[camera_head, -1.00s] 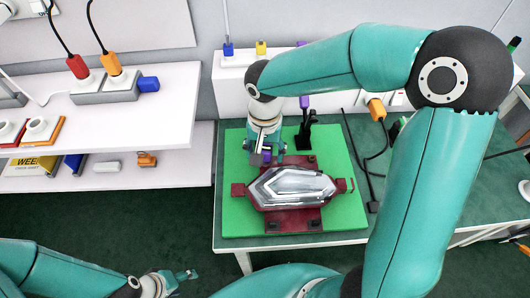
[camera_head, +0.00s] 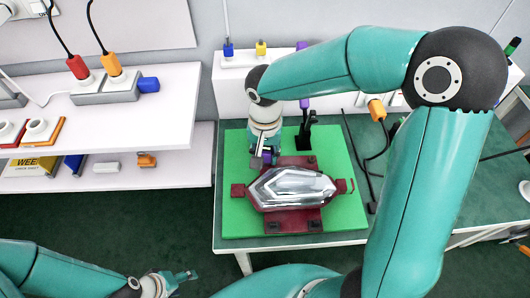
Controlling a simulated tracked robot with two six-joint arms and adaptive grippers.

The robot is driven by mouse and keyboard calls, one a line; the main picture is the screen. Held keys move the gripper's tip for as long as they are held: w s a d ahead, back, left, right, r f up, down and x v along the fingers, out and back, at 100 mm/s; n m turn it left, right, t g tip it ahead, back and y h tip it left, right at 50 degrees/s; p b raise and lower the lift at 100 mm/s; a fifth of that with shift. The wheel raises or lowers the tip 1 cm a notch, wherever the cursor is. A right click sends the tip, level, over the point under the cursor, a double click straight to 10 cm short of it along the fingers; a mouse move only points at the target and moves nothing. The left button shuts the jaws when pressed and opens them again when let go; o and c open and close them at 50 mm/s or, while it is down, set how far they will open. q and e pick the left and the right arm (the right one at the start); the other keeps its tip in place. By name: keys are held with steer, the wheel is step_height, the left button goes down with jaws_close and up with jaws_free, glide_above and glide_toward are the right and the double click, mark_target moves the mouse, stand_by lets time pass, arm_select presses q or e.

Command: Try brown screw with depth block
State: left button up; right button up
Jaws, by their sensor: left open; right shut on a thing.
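A clear and silver tail lamp (camera_head: 290,187) lies in a dark red fixture (camera_head: 292,220) on a green mat (camera_head: 345,215). My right gripper (camera_head: 265,160) points down at the fixture's upper left edge, beside the lamp. It is shut on a small dark purplish thing, mostly hidden between its fingers; I cannot tell whether this is the brown screw or the depth block. I cannot make out a brown screw elsewhere. My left gripper (camera_head: 188,275) is open and empty at the lower left, away from the table.
A black stand (camera_head: 306,130) rises at the mat's back edge. A white ledge (camera_head: 235,95) behind carries coloured pieces. An orange tool (camera_head: 376,108) with a black cable lies at right. White shelves (camera_head: 170,125) stand at left. The mat's right side is clear.

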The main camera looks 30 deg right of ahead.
mark_target(265, 148)
jaws_close()
steer(key=shift+r, duration=0.3)
steer(key=shift+r+p, duration=0.9)
steer(key=shift+r, duration=0.2)
steer(key=shift+r, duration=0.2)
steer(key=shift+r+p, duration=0.6)
steer(key=shift+r, duration=0.15)
